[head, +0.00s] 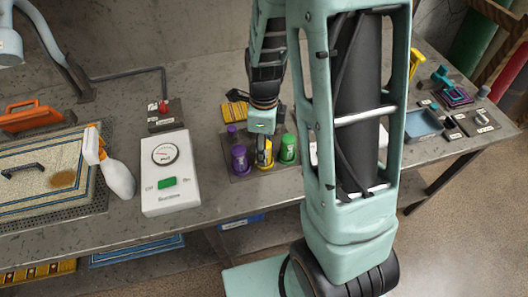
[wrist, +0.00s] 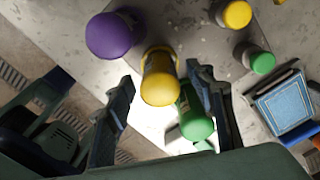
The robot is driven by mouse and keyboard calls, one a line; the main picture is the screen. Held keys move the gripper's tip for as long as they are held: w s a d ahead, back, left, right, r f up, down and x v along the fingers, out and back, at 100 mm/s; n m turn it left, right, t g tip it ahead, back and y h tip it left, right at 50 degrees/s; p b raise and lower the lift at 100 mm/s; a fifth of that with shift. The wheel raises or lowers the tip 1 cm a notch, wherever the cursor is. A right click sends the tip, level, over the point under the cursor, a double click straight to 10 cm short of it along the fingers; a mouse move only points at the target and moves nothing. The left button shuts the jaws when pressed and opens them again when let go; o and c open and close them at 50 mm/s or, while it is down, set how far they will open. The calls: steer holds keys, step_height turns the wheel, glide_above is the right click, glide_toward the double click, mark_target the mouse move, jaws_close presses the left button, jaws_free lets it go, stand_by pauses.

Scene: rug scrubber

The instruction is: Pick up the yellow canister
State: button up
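The yellow canister (wrist: 160,80) stands between the two fingers of my gripper (wrist: 160,76) in the wrist view. A narrow gap shows on each side of it, so the fingers are open around it and not visibly touching. In the head view the yellow canister (head: 266,162) is partly hidden behind my gripper (head: 263,138), which is above it. A purple canister (head: 240,158) stands to its left and a green canister (head: 287,149) to its right. In the wrist view the green canister (wrist: 196,122) is close beside the right finger.
Smaller purple, yellow and green containers, including a small green one (wrist: 262,62), stand behind the row. A white box with a dial (head: 165,185) and a spray bottle (head: 117,178) stand to the left on the grey bench. A blue tray (head: 424,124) lies to the right.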

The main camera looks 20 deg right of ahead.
steer(key=c, duration=1.2)
steer(key=shift+c, duration=0.2)
steer(key=shift+r+p, duration=0.6)
steer(key=shift+r, duration=0.1)
steer(key=s+a+r+p, duration=0.5)
steer(key=s+a+r, duration=0.4)
steer(key=s+r, duration=0.1)
steer(key=shift+s+a+r, duration=0.15)
steer(key=shift+a+r, duration=0.15)
steer(key=shift+r, duration=0.5)
